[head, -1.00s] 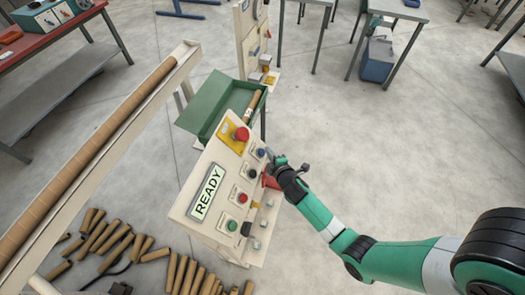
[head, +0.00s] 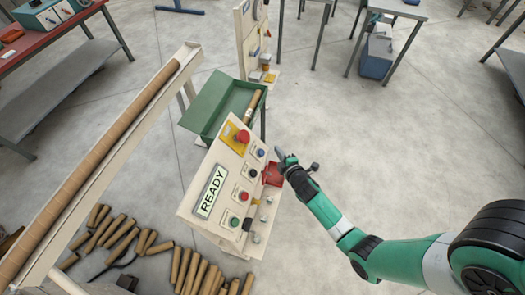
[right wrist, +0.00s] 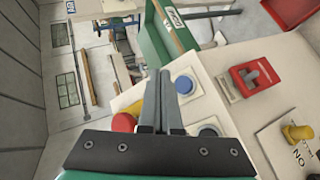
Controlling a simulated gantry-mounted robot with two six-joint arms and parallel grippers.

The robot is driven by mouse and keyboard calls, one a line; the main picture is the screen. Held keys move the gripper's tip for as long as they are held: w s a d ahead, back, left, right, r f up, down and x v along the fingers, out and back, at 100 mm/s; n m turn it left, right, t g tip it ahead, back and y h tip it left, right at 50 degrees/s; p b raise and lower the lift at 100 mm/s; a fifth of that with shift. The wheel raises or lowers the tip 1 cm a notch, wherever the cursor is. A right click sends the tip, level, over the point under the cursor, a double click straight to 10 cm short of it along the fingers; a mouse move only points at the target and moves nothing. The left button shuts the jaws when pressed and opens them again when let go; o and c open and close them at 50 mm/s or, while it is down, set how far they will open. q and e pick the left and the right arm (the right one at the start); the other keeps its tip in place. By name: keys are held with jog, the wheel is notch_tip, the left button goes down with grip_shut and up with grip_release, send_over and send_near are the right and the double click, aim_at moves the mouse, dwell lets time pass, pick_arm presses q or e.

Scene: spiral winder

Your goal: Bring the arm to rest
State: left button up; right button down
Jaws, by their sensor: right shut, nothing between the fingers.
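My right gripper (head: 279,151) is shut and empty. In the head view it hangs in the air just right of the control panel (head: 189,203), apart from its buttons as far as I can tell. The panel has a READY display (head: 210,192), a red mushroom button on yellow (head: 242,137) and several small round buttons. In the right wrist view the closed fingers (right wrist: 164,78) point over the panel, beside a blue button (right wrist: 185,84) and a red switch (right wrist: 252,77). My left gripper is not in view.
A green tray (head: 203,117) stands behind the panel. A long rail holding a cardboard tube (head: 92,172) runs along the left. Several loose tubes (head: 190,272) lie on the floor at the front. The floor right of the panel (head: 380,150) is clear.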

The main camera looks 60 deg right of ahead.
dwell(0.7)
jog(key=w+a+r+m+t, duration=0.1)
jog(key=w+r+t, duration=0.1)
jog(key=w+r, duration=0.5)
jog(key=w+a+r+m+t, duration=0.15)
jog(key=w+r, duration=0.25)
jog(key=r, duration=0.7)
jog(key=w+a+r+m+t, duration=0.2)
jog(key=a+r+t, duration=0.15)
jog(key=r, duration=0.65)
jog(key=w+a+r+m+t, duration=0.15)
jog(key=a+r, duration=0.25)
jog(key=r, duration=0.7)
jog(key=s+a+r+t+y, duration=0.35)
jog(key=a+r, duration=0.25)
jog(key=r, duration=0.4)
jog(key=s+a+r+m+t+y, duration=0.1)
jog(key=s+a+r+t+y, duration=0.15)
jog(key=s+a+r, duration=0.45)
jog(key=s+a+r+t+y, duration=0.2)
jog(key=a+r+t+y, duration=0.15)
jog(key=r, duration=0.85)
notch_tip(320, 180, up, 14)
jog(key=g+p, duration=0.1)
jog(key=p, duration=1.2)
jog(key=shift+s+a+y, duration=0.4)
jog(key=shift+a+y, duration=0.05)
